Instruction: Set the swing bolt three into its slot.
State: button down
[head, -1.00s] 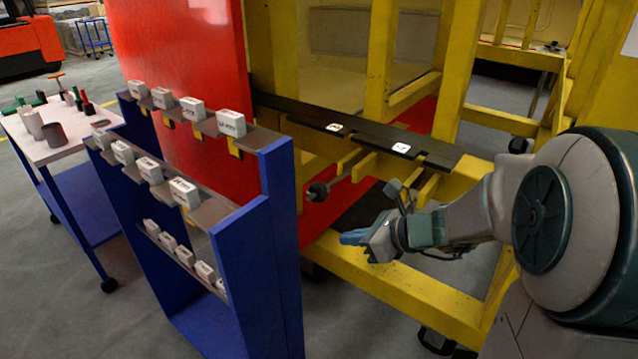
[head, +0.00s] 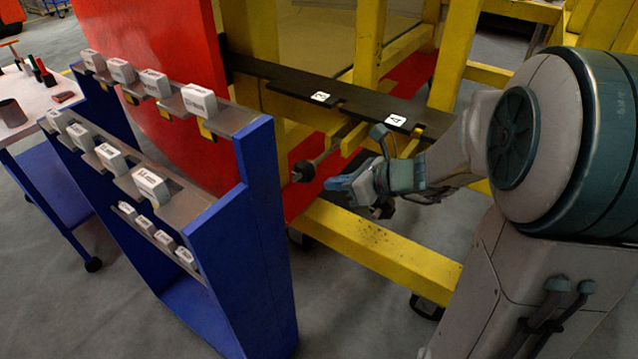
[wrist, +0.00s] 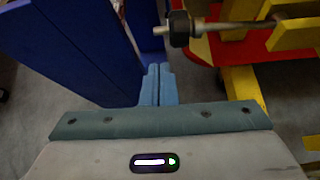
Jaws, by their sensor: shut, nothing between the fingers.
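A swing bolt with a dark nut (head: 303,171) sticks out below the dark slotted bar (head: 270,70), its rod running up and right under the bar. This looks like bolt three, near a white label (head: 320,97) that seems to read 3; a notch in the bar's edge lies just right of that label. My gripper (head: 338,184) is shut and empty, to the right of the nut and apart from it. In the wrist view the closed blue fingers (wrist: 158,82) point forward; the nut (wrist: 180,29) and rod (wrist: 235,26) are beyond them, slightly right.
A label reading 4 (head: 396,121) marks the bar further right. Another dark nut (head: 382,209) shows beneath my gripper. A blue rack (head: 240,230) with white-labelled blocks stands close on the left. A red panel (head: 150,40) and yellow beams (head: 380,250) bound the space.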

jog(key=b+x, duration=0.1)
jog(key=x, duration=0.8)
jog(key=shift+w, duration=0.1)
